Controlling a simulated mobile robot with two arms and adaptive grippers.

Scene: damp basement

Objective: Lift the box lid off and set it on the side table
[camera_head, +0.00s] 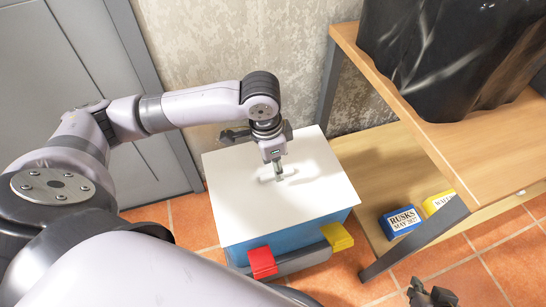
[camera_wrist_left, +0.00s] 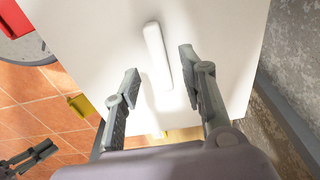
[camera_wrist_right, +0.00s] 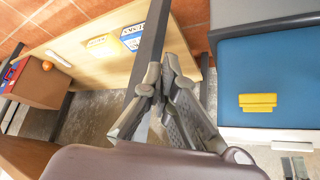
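The flat white lid (camera_head: 240,205) sits level on the blue box (camera_head: 290,240), with a red latch (camera_head: 262,262) and a yellow latch (camera_head: 337,236) on the box's front. The lid's white bar handle (camera_wrist_left: 157,55) shows in the left wrist view. My left gripper (camera_head: 279,177) points down at the handle, with its fingers apart on either side of it; I cannot tell whether they touch it. My right gripper (camera_head: 432,293) is at the bottom right, fingertips close together and empty. The wooden side table (camera_head: 440,150) stands right of the box.
A large black covered thing (camera_head: 455,50) fills the back of the tabletop; its front strip is clear. A blue RUSKS box (camera_head: 401,222) and a yellow box (camera_head: 438,203) are on the lower shelf. A dark table leg (camera_head: 415,240) stands near the box. A concrete wall (camera_head: 250,45) is behind.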

